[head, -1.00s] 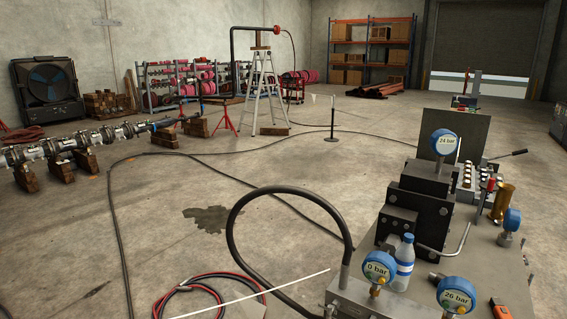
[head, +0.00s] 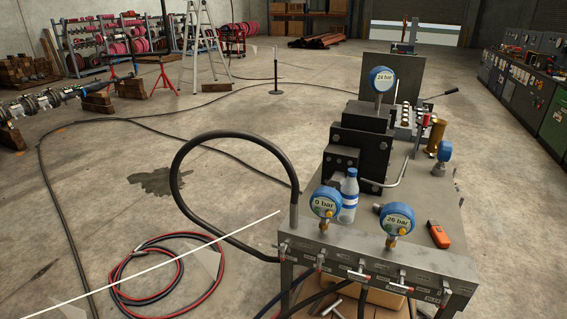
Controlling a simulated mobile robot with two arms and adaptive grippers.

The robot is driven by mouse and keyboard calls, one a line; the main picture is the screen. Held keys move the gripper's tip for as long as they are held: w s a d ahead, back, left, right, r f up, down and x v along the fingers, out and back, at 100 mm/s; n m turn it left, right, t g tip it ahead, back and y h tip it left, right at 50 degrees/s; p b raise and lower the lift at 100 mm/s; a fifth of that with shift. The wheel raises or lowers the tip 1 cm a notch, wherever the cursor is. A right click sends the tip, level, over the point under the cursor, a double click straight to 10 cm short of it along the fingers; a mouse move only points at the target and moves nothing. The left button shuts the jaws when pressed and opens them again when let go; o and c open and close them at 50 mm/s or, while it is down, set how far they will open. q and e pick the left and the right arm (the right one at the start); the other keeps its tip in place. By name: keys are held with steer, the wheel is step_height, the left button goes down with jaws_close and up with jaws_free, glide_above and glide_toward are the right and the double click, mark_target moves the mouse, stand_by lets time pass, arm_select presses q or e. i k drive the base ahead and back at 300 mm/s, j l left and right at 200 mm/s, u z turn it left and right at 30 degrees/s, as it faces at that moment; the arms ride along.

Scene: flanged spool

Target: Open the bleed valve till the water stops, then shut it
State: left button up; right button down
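The grey manifold block (head: 375,262) runs along the front edge of the metal bench in the head view. Small valve handles (head: 360,276) and labels line its front face; I cannot read which one is the bleed valve. On top, one blue gauge (head: 325,202) reads 0 bar and another blue gauge (head: 397,219) reads 26 bar. A higher gauge (head: 382,79) on the black block reads 24 bar. No running water is clearly visible at the manifold. Neither of my grippers is in view.
A black hose (head: 185,160) arches left from the manifold. Coiled red and black hoses (head: 150,297), a thin white line (head: 150,264) and a dark floor patch (head: 160,181) lie left. Control cabinets (head: 528,85) stand right.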

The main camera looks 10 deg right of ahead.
mark_target(447, 293)
steer(key=z, duration=1.6)
